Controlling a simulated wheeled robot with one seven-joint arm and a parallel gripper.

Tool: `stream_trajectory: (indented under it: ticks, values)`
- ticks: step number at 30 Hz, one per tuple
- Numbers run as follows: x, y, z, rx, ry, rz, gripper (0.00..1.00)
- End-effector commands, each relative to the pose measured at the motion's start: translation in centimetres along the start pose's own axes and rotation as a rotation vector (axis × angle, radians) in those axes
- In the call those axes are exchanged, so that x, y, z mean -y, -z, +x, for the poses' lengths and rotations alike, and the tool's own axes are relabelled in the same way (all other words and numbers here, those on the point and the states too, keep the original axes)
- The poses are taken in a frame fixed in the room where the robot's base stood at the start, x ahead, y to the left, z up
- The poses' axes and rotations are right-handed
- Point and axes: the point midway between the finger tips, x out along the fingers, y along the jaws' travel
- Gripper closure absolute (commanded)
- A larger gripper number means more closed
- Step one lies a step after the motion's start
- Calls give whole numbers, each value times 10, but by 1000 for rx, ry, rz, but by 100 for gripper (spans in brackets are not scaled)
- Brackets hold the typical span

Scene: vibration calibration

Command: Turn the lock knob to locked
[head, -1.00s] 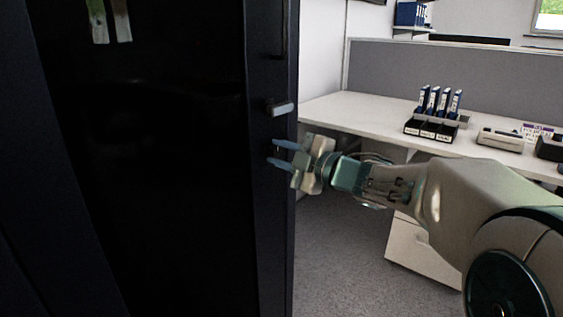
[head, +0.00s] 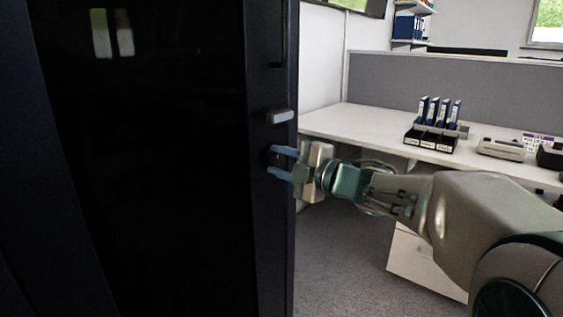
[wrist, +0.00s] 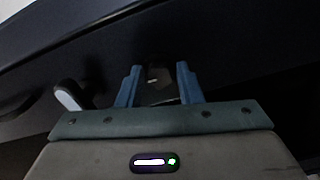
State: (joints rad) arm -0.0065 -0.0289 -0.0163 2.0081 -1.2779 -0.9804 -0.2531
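The lock knob is a small dark shape on the edge strip of a black cabinet (head: 170,200). In the wrist view the knob (wrist: 155,73) sits between my two blue fingertips, dark with a brownish patch. In the head view the fingers largely hide it. My gripper (head: 272,161) points left at the strip, fingers apart, one above the other, tips around the knob. In the wrist view my gripper (wrist: 159,80) shows its fingers spread; firm contact with the knob cannot be made out. The knob's turn angle is too dark to read.
A pale lever handle (head: 280,117) juts from the strip just above my gripper; in the wrist view the handle (wrist: 70,95) is left of the fingers. A white desk (head: 350,122) with a binder rack (head: 432,138) stands behind my arm.

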Motion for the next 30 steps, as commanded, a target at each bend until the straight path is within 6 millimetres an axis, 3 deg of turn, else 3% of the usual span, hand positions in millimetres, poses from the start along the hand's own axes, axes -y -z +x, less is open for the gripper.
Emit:
stream_trajectory:
  ticks: [10,14,30]
  values:
    - [0,0,-1,1,-1,2,53]
    - [-2,-1,-12,4,0,1,53]
    - [-2,0,-121,3,0,2,53]
